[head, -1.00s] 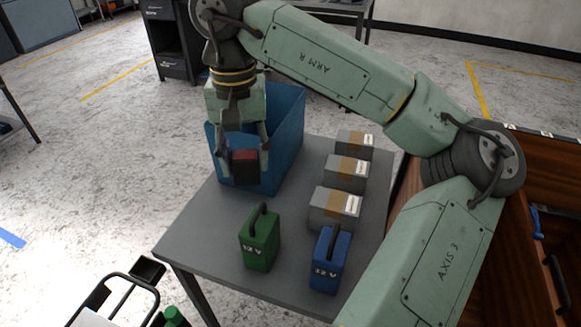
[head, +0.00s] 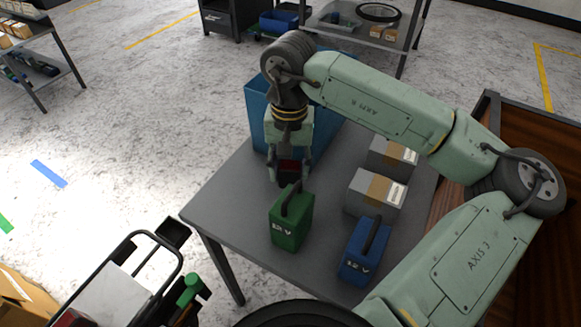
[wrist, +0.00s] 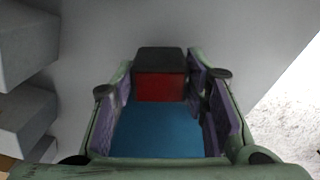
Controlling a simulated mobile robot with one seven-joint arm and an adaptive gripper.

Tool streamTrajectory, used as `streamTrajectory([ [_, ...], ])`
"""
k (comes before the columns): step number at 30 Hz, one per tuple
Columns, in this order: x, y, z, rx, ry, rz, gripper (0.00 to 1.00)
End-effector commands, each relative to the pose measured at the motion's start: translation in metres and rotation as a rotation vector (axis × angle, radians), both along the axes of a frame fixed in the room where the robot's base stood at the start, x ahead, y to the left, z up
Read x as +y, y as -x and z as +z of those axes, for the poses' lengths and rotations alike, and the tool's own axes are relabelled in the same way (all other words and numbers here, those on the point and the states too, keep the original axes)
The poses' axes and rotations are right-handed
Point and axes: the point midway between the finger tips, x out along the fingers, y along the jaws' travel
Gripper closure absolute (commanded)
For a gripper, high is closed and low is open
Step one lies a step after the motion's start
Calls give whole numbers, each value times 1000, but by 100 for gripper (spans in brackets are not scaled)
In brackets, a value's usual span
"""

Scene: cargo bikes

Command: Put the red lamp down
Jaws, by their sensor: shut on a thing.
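The red lamp (head: 288,166) is a small dark red block with a black part, held between the fingers of my gripper (head: 288,174). In the wrist view the lamp (wrist: 160,86) shows its red face and black top between the purple-padded fingers. In the head view my gripper points down over the grey table (head: 225,195), just behind the green 12 V battery and in front of the blue bin. I cannot tell whether the lamp touches the table. A flat blue surface between the fingers in the wrist view is unclear.
A green battery (head: 291,222) and a blue battery (head: 364,252) stand at the table's front. Grey taped boxes (head: 376,192) line the right side. A tall blue bin (head: 258,108) stands behind my gripper. The table's left part is clear. A cart (head: 115,290) stands front left.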

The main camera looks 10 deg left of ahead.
Motion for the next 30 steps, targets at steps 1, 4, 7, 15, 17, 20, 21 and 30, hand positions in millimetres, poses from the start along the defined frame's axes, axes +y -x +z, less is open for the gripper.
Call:
streamTrajectory([
  [1,0,1,-6,3,-3,1,88],
  [4,0,1,-14,1,-1,1,88],
  [7,0,0,-14,0,-1,1,88],
  [15,0,0,-19,0,0,1,88],
  [17,0,0,-17,0,-1,1,55],
  [20,0,0,-17,0,-1,1,48],
  [21,0,0,-17,0,-1,1,46],
  [30,0,0,-17,0,-1,1,39],
])
